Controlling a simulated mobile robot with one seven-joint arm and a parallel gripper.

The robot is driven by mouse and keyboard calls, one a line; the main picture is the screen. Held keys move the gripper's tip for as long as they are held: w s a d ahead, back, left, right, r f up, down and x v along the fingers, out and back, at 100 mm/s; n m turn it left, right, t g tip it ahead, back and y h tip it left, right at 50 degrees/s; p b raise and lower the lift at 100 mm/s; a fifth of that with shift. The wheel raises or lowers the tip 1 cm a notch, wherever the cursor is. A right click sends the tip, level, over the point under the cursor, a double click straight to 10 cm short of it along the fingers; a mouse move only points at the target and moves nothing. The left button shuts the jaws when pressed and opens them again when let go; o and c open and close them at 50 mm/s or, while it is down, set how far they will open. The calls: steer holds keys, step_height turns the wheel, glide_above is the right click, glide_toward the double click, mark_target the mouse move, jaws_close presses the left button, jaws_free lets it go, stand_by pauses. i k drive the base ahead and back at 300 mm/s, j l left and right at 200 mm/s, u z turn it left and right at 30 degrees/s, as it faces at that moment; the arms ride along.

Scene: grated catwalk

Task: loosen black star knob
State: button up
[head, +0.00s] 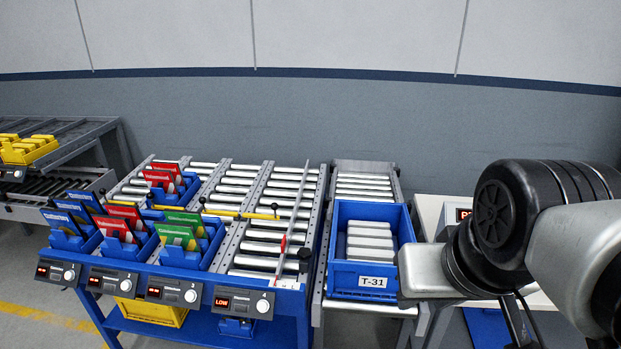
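A small black knob (305,253) shows at the right front edge of the roller rack, beside the lane marked LOW. It is too small to tell whether it has a star shape. Other small black ends show on the yellow rod and on the thin grey rod. My arm reaches in from the right, over the table right of the blue tote. Thin dark parts under its black joint may be my gripper (520,320). They are well to the right of the knob and apart from it. Their fingertips are not clear, so I cannot tell whether it is open or shut.
The roller rack (247,274) holds blue bins with red, green and blue packs; its right lane is empty. A blue tote (343,281) labelled T-31 with grey boxes stands on a narrow conveyor between rack and arm. A yellow bin (150,313) sits underneath.

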mark_target(304, 254)
steer(key=u, duration=0.45)
steer(key=j+z, duration=0.1)
steer(key=j, duration=0.2)
steer(key=i+j+z, duration=0.25)
steer(key=i+j, duration=0.15)
steer(key=i+j+z, duration=0.25)
steer(key=i+j, duration=0.25)
